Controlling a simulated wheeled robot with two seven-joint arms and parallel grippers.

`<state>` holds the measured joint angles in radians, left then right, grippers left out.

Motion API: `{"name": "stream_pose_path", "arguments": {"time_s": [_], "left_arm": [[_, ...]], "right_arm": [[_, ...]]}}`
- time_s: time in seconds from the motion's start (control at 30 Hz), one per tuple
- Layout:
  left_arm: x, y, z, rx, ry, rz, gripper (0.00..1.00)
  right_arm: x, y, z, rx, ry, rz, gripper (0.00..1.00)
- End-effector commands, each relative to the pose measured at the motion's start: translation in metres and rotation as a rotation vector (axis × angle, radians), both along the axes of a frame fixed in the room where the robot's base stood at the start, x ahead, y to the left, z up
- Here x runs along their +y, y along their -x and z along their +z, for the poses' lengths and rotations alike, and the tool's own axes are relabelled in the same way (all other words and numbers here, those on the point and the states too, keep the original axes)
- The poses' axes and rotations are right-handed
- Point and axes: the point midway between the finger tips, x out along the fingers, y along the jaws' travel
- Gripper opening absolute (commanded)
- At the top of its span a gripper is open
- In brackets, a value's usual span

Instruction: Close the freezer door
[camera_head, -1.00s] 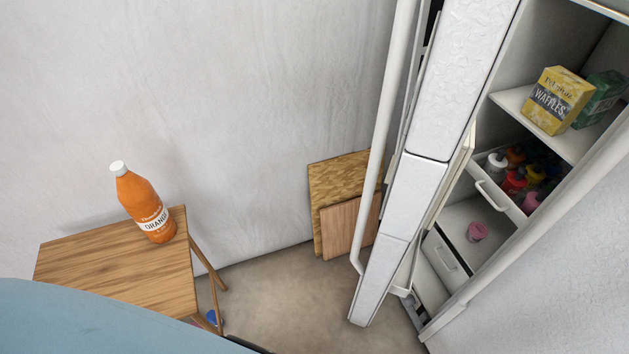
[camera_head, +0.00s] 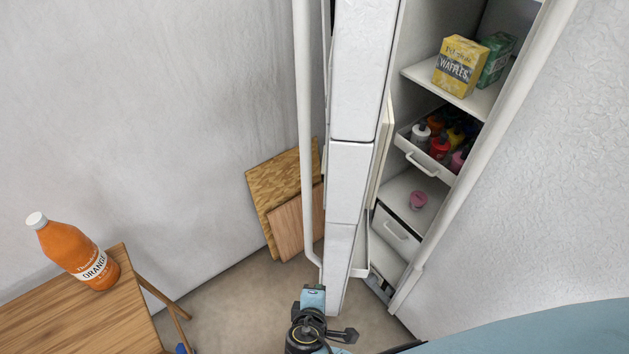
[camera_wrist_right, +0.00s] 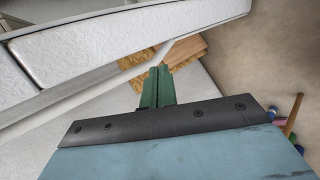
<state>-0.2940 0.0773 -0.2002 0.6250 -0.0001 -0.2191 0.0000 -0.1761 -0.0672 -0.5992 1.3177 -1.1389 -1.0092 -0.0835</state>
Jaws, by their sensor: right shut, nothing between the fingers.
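The freezer door (camera_head: 347,180) stands open in the head view, seen nearly edge-on as a tall white panel with a long pale handle bar (camera_head: 306,140) on its left side. The freezer cabinet (camera_head: 475,190) is to its right, with its inside exposed. My right gripper (camera_wrist_right: 160,74) shows green fingers shut together and empty in the right wrist view. The door's white textured edge (camera_wrist_right: 110,45) and the bar cross that view above the fingers. Part of my arm shows low in the head view, near the door's bottom end. Contact with the door cannot be told. My left gripper is not in view.
Shelves hold a yellow waffle box (camera_head: 460,66) and a green box (camera_head: 497,58). A drawer with bottles (camera_head: 440,146) sticks out slightly. Wooden boards (camera_head: 285,205) lean on the wall. A wooden table (camera_head: 90,310) with an orange bottle (camera_head: 72,250) stands left.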

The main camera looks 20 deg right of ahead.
Motion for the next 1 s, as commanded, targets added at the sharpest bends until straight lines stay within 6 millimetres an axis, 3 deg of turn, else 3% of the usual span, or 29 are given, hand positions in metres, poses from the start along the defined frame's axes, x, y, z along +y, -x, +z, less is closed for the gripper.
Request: {"name": "stream_pose_path", "arguments": {"time_s": [0.03, 0.1, 0.2, 0.33, 0.5, 1.0], "left_arm": [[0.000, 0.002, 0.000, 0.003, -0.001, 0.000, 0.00], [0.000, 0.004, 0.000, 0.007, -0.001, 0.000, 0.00], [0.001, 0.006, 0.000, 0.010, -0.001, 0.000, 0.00], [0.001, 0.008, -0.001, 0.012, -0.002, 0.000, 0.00], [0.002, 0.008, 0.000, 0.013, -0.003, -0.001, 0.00], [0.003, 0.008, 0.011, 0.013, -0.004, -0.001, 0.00]], "right_arm": [[0.013, -0.021, 0.048, -0.115, 0.060, 0.001, 0.00], [0.022, -0.038, 0.108, -0.260, 0.140, -0.020, 0.00], [0.029, -0.045, 0.180, -0.431, 0.214, -0.079, 0.00], [0.031, -0.041, 0.239, -0.574, 0.262, -0.151, 0.00], [0.026, -0.041, 0.265, -0.635, 0.283, -0.191, 0.00], [-0.022, -0.106, 0.264, -0.633, 0.284, -0.189, 0.00]]}}
